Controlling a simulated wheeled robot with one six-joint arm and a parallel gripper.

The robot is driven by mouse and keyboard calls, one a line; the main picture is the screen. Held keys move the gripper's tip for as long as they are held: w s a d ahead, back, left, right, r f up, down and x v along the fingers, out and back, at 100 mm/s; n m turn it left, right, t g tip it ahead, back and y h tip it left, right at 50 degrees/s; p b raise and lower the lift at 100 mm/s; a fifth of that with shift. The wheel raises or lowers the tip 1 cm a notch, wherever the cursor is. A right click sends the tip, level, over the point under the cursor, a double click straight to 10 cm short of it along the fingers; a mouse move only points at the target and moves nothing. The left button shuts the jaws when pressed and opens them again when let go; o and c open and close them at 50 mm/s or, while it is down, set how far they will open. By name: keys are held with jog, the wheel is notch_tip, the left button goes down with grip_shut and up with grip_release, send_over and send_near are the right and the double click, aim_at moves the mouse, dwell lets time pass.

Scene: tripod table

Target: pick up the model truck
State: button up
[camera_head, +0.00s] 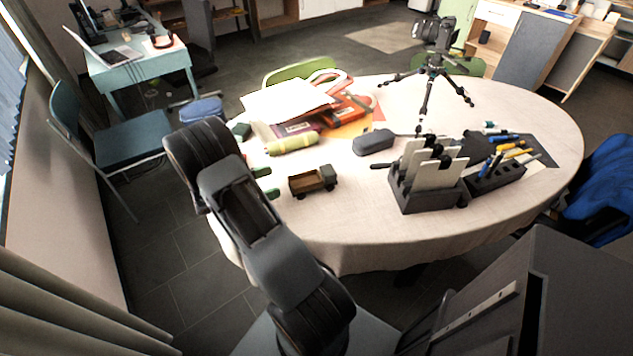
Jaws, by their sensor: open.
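The model truck (311,181) is small, with a dark green cab at its right end and an open brown cargo bed. It stands upright on the round table (350,232), near its front left edge. My gripper (267,182) is mostly hidden behind my arm. Two green fingertips show past the arm, spread apart with nothing visible between them. They are just left of the truck's bed and appear apart from it.
A green pencil case (292,144), a dark case (373,142) and papers (287,98) lie behind the truck. A dark organizer (428,193) stands to the right. A tripod with a camera (433,72) is at the back. Cloth is clear in front of the truck.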

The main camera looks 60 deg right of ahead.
aim_at(290, 182)
notch_tip(290, 182, down, 3)
jog(key=shift+r, duration=0.1)
jog(key=shift+x, duration=3.75)
jog(key=shift+c, duration=0.2)
jog(key=c, duration=1)
jog(key=shift+c, duration=0.4)
